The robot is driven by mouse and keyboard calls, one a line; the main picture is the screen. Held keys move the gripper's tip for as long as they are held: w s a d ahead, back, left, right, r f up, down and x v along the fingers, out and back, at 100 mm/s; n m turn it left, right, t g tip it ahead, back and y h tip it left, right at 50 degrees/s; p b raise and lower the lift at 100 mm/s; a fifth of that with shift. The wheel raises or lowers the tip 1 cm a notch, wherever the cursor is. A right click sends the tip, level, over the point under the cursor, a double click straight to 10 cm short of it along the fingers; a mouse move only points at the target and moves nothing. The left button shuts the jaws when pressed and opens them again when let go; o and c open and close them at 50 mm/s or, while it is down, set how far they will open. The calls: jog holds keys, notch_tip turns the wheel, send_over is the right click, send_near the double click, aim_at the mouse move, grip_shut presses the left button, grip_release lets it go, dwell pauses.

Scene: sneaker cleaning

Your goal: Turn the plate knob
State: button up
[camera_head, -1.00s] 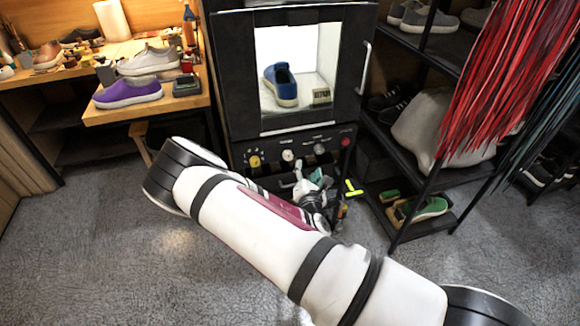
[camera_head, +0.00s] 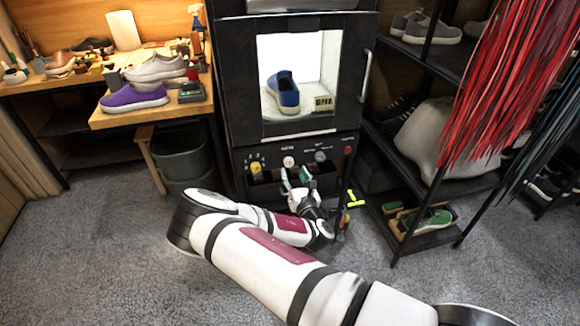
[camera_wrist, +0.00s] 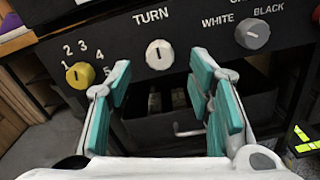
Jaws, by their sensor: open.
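The control panel (camera_head: 300,150) on the front of the black cabinet carries a row of knobs. A white knob (camera_wrist: 159,54) sits under the word TURN; no label reading "plate" is legible. It also shows in the head view (camera_head: 288,161). My gripper (camera_wrist: 158,66) is open, with its teal-padded fingers spread either side of the white knob's line in the wrist view. The fingers look short of the knob and nothing is between them. In the head view my gripper (camera_head: 297,178) is just below and in front of the panel.
A yellow knob (camera_wrist: 80,75) marked 1 to 5 is left of the white one. A grey knob (camera_wrist: 252,33) marked WHITE and BLACK is right of it. A recess with a handle (camera_wrist: 190,132) lies below. A blue sneaker (camera_head: 284,92) stands in the lit chamber above.

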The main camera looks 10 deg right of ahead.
aim_at(290, 164)
jog(key=shift+w+b, duration=0.3)
jog(key=shift+w, duration=2.45)
jog(key=shift+c, duration=0.4)
grip_shut()
